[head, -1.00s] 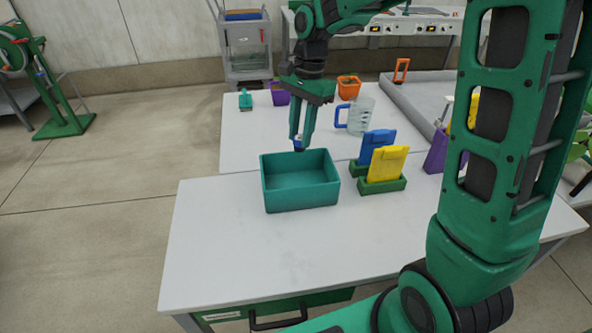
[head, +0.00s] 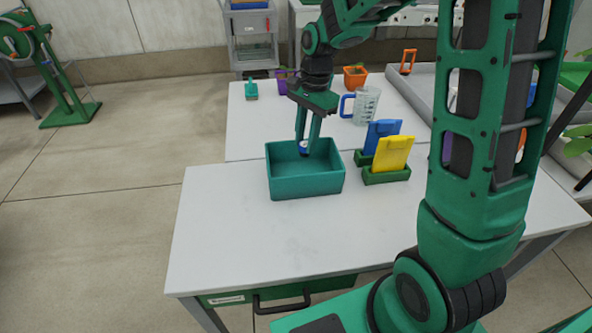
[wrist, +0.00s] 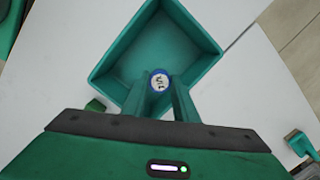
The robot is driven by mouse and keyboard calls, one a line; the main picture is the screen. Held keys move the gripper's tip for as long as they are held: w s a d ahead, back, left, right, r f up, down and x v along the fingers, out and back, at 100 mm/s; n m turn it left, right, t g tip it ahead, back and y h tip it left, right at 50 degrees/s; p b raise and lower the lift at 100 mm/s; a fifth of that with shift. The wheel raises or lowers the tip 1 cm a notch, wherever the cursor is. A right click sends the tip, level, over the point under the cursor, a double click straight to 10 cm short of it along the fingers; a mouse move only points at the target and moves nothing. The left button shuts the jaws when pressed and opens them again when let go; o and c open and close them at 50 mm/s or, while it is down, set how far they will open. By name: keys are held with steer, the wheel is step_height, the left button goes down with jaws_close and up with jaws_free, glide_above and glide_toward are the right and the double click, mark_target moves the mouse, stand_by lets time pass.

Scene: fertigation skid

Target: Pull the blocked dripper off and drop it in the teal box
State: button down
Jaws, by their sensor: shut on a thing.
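The teal box (head: 306,186) stands open on the near white table. It also fills the upper middle of the wrist view (wrist: 128,92). My gripper (head: 303,148) points down over the box's back part. It is shut on a small dripper (wrist: 159,81), which shows in the wrist view as a round cap with a blue ring, a white face and dark marks. In the head view the dripper (head: 303,145) is a small blue and white spot between the fingertips, near rim height. The box floor looks empty where it can be seen.
A blue card (head: 381,135) and a yellow card (head: 393,152) stand in green holders right of the box. A clear jug with a blue handle (head: 366,105), an orange pot (head: 355,77) and a teal brush (head: 251,89) stand behind. The near table's front is clear.

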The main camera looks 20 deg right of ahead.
steer(key=c, duration=1.3)
jaws_free()
steer(key=shift+c, duration=0.2)
step_height(320, 180, up, 11)
steer(key=d, duration=0.1)
steer(key=shift+w+d+f, duration=0.2)
steer(key=shift+w+d, duration=0.05)
steer(key=shift+w, duration=0.15)
steer(key=s+d+f+n, duration=0.1)
steer(key=s+d, duration=0.3)
steer(key=s, duration=0.6)
steer(key=s+d+f+n+h, duration=0.1)
steer(key=s+d+n, duration=0.2)
steer(key=s, duration=0.7)
steer(key=s+d+f+n, duration=0.2)
steer(key=s+d+n, duration=0.1)
steer(key=s+d, duration=0.4)
steer(key=s, duration=0.3)
steer(key=shift+s+t, duration=0.25)
steer(key=shift+t, duration=0.15)
